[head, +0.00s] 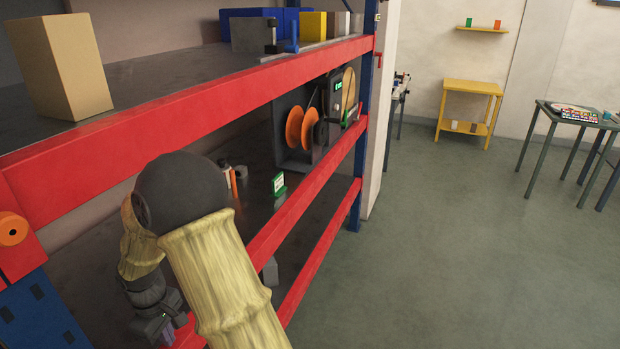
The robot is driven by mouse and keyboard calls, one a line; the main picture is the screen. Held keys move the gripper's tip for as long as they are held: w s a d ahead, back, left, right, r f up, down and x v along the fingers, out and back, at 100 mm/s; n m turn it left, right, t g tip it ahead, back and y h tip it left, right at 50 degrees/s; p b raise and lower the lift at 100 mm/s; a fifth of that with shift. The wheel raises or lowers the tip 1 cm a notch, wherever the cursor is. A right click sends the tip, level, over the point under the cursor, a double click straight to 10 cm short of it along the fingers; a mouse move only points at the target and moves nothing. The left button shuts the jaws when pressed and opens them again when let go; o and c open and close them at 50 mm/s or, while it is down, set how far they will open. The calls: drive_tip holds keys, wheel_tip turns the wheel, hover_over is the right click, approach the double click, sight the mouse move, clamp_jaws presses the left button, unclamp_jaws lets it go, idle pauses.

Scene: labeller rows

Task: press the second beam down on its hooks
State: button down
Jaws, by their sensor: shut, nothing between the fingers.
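Red beams run along the front of a blue-and-red rack. The upper beam (200,97) spans from the left edge to the far blue upright (369,75). A middle beam (312,188) and a lower beam (327,247) run below it and meet the same upright. I cannot tell which is the second beam. My arm crosses in front of the middle beam and hides part of it. My gripper (166,334) is low at the left, shut and empty, beside the near part of the middle beam. Whether it touches the beam is unclear. The near-end hooks are not visible.
A tan box (60,65) stands on the upper shelf. A machine with orange spools (300,128) and a green card (279,184) are on the shelf below. An orange disc (12,229) is on the left upright. The floor (460,250) at right is clear.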

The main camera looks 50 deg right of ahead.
drive_tip(key=shift+r+p, duration=1.55)
drive_tip(key=shift+r, duration=0.55)
drive_tip(key=shift+s+r, duration=0.3)
drive_tip(key=s+r+m+t, duration=0.1)
drive_tip(key=s+r+m, duration=0.1)
drive_tip(key=s, duration=0.5)
drive_tip(key=s+r+m+t, duration=0.1)
drive_tip(key=s+r+m, duration=0.2)
drive_tip(key=s, duration=0.3)
drive_tip(key=shift+s+r+t, duration=0.3)
drive_tip(key=shift+s+r, duration=0.1)
drive_tip(key=shift+r, duration=0.05)
drive_tip(key=shift+d, duration=0.1)
